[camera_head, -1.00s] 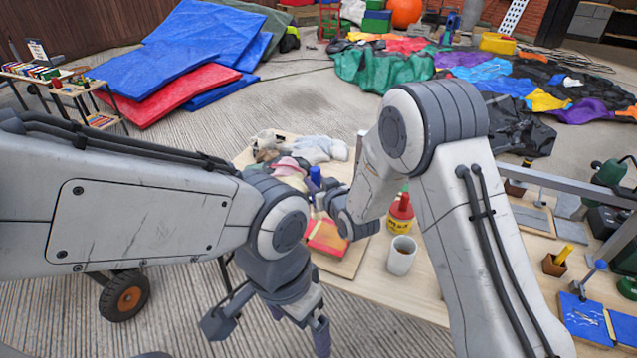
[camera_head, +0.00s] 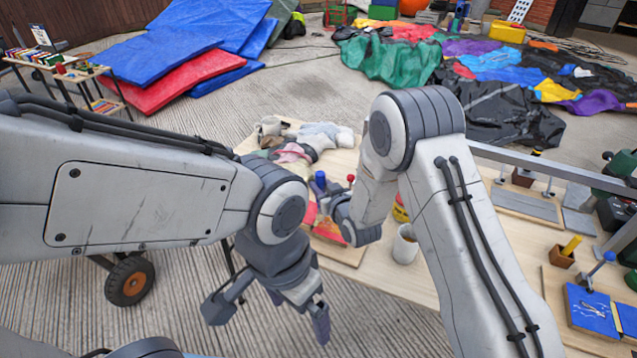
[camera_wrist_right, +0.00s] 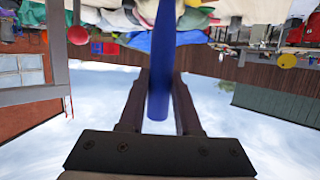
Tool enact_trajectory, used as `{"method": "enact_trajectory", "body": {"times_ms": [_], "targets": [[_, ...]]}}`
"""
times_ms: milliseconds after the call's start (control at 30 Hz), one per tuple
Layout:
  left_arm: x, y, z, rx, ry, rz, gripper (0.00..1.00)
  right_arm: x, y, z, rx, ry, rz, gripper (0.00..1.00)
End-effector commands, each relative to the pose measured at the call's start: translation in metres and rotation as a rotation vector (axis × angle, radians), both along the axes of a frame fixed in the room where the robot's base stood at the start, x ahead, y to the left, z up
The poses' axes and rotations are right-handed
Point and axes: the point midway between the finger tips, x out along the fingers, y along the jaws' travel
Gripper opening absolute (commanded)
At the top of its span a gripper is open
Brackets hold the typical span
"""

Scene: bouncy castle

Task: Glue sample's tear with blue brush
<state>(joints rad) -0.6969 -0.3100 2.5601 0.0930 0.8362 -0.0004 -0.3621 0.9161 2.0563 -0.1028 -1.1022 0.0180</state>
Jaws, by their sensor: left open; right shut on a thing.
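My right gripper (camera_head: 326,196) is shut on the blue brush, whose blue handle (camera_head: 320,180) stands up over the table's near-left part. In the right wrist view the blue handle (camera_wrist_right: 160,75) runs between the two fingers. The brush's bristles are hidden. The sample (camera_head: 329,229), a red and yellow piece, lies on a wooden board below and beside the right gripper, partly hidden by it. I cannot make out its tear or whether the brush touches it. My left gripper (camera_head: 268,314) is open and empty, pointing down in front of the table edge.
A red and yellow pot (camera_head: 399,211) is partly hidden by my right arm. A white mug (camera_head: 404,246) stands near it. A red knob (camera_head: 351,178) shows beside the right gripper. Crumpled cloths (camera_head: 305,143) lie at the table's back left.

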Motion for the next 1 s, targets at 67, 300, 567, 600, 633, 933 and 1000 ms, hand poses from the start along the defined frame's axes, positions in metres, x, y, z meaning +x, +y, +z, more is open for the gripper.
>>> {"method": "enact_trajectory", "body": {"times_ms": [67, 300, 567, 600, 633, 933, 1000], "targets": [[0.0, 0.0, -0.007, 0.0, 0.0, 0.0, 1.0, 0.0, -0.002, -0.01, -0.001, 0.0, -0.002, 0.0], [0.0, 0.0, -0.003, 0.0, 0.0, 0.0, 1.0, -0.001, -0.013, -0.018, 0.0, 0.001, 0.001, 0.0], [0.0, 0.0, 0.003, 0.0, 0.0, 0.0, 1.0, -0.004, -0.024, -0.019, -0.001, 0.002, 0.015, 0.0], [0.0, 0.0, 0.005, 0.0, 0.0, 0.0, 1.0, -0.004, -0.026, -0.018, 0.0, 0.002, 0.016, 0.0], [0.0, 0.0, 0.01, 0.0, 0.0, 0.0, 1.0, -0.004, -0.029, -0.016, -0.001, 0.003, 0.011, 0.0], [0.0, 0.0, -0.002, 0.0, 0.0, 0.0, 1.0, -0.001, -0.007, -0.021, 0.0, 0.0, 0.007, 0.0], [0.0, 0.0, -0.004, 0.0, 0.0, 0.0, 1.0, -0.001, -0.004, -0.02, 0.0, -0.001, 0.003, 0.0]]}}
